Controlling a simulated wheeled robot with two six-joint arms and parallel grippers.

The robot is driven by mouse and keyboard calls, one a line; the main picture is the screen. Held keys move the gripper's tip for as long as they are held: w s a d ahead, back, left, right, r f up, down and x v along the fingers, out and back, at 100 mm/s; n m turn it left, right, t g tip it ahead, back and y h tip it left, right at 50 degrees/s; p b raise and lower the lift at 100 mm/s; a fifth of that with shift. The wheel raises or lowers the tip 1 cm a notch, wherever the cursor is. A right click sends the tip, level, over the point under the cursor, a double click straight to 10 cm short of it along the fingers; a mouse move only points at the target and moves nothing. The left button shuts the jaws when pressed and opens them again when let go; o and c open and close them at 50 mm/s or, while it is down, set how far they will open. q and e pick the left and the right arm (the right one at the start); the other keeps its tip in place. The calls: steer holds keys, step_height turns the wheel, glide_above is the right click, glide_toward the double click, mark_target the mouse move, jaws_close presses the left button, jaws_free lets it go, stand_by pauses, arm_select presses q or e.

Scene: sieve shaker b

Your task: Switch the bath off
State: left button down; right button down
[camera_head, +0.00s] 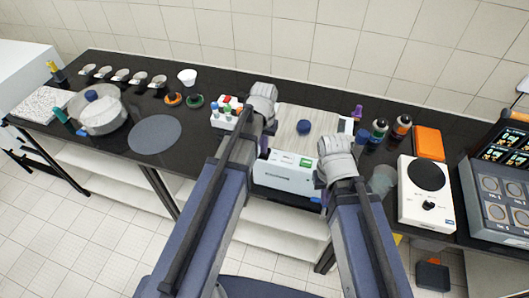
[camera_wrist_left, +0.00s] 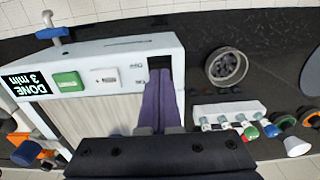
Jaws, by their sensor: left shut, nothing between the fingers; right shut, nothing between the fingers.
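The bath is a white box with a pale wood-like top; its front (camera_head: 283,178) faces me, and it fills the upper left of the left wrist view (camera_wrist_left: 105,55). Its panel there has a dark display (camera_wrist_left: 24,85) reading "DONE 3 min" upside down, a green button (camera_wrist_left: 67,82), a pale control (camera_wrist_left: 105,76) and a dark recess (camera_wrist_left: 160,64) at the right end beside small lettering. My left gripper (camera_wrist_left: 158,80) is shut, its purple fingers reaching the recess; I cannot tell whether they touch. My right gripper (camera_head: 335,160) is at the bath's right front, its fingertips hidden.
A white rack with coloured caps (camera_head: 224,116) stands left of the bath. Bottles (camera_head: 379,129) and a white hotplate (camera_head: 427,205) are at the right. A blue-handled tap (camera_wrist_left: 50,30) projects near the display end. A grey disc (camera_head: 155,135) and pan (camera_head: 99,116) lie left.

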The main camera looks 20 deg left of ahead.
arm_select(q)
steer(key=shift+f+b, duration=0.6)
steer(key=shift+f, duration=0.05)
stand_by(0.3)
step_height(320, 180, up, 7)
steer(key=p, duration=0.7)
steer(key=shift+f, duration=0.1)
steer(key=s+d+f+m+b, duration=0.1)
steer(key=s+d+f+b, duration=0.4)
steer(key=s+f+b, duration=0.2)
steer(key=s+d+f+m+y+b, duration=0.1)
steer(key=s+d+f+b, duration=0.4)
steer(key=f+b, duration=0.5)
steer(key=shift+s+d+f+m+b, duration=0.3)
steer(key=shift+s+m, duration=0.4)
steer(key=shift+s, duration=0.45)
steer(key=shift+r, duration=0.1)
